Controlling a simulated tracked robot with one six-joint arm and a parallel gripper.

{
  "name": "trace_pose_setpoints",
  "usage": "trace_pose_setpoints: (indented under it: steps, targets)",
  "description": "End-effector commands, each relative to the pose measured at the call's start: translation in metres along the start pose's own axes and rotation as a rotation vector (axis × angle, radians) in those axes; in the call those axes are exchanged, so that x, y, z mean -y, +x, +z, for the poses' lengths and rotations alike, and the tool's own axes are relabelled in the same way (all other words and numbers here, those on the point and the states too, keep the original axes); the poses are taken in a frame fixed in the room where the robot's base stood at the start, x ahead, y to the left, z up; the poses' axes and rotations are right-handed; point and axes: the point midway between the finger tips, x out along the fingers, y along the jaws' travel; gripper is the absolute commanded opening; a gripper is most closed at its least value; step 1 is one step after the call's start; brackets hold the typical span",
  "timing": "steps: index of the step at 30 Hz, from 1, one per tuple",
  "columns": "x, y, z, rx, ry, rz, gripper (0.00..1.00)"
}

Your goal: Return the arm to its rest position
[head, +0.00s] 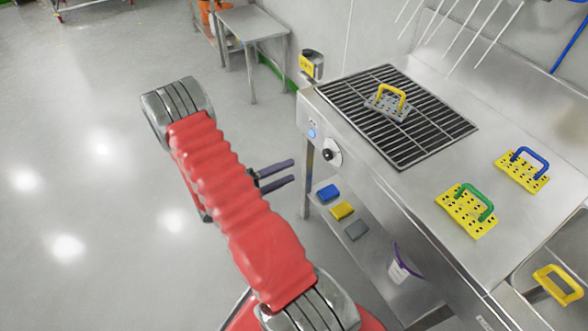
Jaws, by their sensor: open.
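My arm, in a red ribbed sleeve, reaches up across the left-middle of the head view. My gripper (276,174) shows past the sleeve as two dark, parallel fingers pointing right. The fingers are apart with nothing between them. They are over the floor, left of the steel bench (425,215), and look clear of it. The gripper's base is hidden behind the sleeve.
On the bench are a black grate (345,98) bearing a grey plate with yellow handle (388,104), and yellow plates with green (466,211) and blue (522,171) handles. Blue, yellow and grey blocks lie on the lower shelf (376,250). A small steel table (251,24) stands behind. Floor at left is clear.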

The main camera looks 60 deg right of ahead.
Motion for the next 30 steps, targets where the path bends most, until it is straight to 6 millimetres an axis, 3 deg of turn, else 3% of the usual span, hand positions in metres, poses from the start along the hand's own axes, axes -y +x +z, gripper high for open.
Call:
trace_pose_setpoints:
  steps: [23,30]
  targets:
    - [0.0001,-0.0052,0.0001,0.000,-0.004,0.000,0.53]
    - [0.0082,-0.0053,0.0042,0.014,-0.136,-0.034,0.53]
